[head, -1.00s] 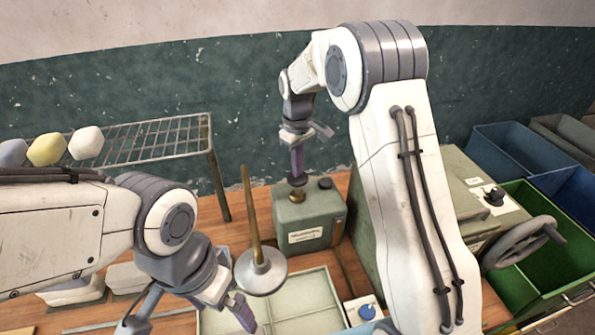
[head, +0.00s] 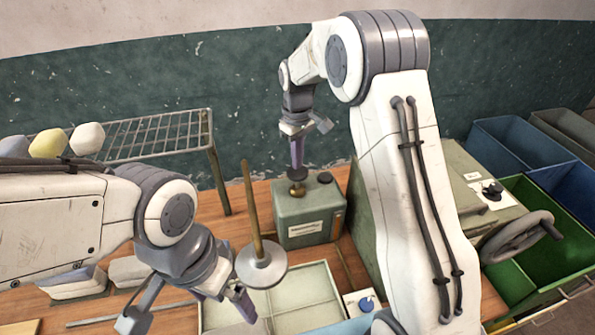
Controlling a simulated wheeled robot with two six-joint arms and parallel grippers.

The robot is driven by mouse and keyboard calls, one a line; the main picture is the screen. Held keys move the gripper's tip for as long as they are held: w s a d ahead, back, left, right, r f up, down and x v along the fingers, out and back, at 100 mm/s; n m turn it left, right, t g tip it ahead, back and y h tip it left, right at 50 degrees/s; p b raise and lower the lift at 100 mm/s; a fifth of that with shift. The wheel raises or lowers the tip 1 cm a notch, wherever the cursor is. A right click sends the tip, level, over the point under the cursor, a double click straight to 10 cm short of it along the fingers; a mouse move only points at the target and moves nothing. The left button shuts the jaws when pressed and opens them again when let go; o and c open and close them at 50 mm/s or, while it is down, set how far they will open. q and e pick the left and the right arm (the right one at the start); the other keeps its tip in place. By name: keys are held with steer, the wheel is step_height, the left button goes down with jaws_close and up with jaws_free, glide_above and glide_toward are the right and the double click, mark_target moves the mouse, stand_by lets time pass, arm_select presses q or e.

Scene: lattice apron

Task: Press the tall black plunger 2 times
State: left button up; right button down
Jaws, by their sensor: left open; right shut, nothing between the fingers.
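A grey-green box (head: 310,218) with a white label stands on the wooden bench. On its top are a brass-coloured knob on a dark neck (head: 297,188), at the left, and a low black cap (head: 324,178), at the right. My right gripper (head: 297,167) points straight down, shut and empty, directly above the left knob. Its tips are at or just above the knob; I cannot tell whether they touch. No clearly tall black plunger shows; the knob under the tips is partly covered. My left gripper (head: 221,298) is open and empty at the lower left, away from the box.
An upright brown rod on a round grey base (head: 262,268) stands between my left gripper and the box. A pale divided tray (head: 300,300) and a blue knob (head: 366,304) are in front. A machine with a handwheel (head: 515,240) and bins (head: 545,205) stand right. A wire rack (head: 150,135) stands left.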

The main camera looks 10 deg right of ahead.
mark_target(298, 171)
steer(key=shift+f+b, duration=1.1)
steer(key=shift+f, duration=0.95)
steer(key=shift+r+p, duration=1.85)
steer(key=shift+r, duration=0.3)
step_height(298, 171, up, 5)
steer(key=p, duration=0.4)
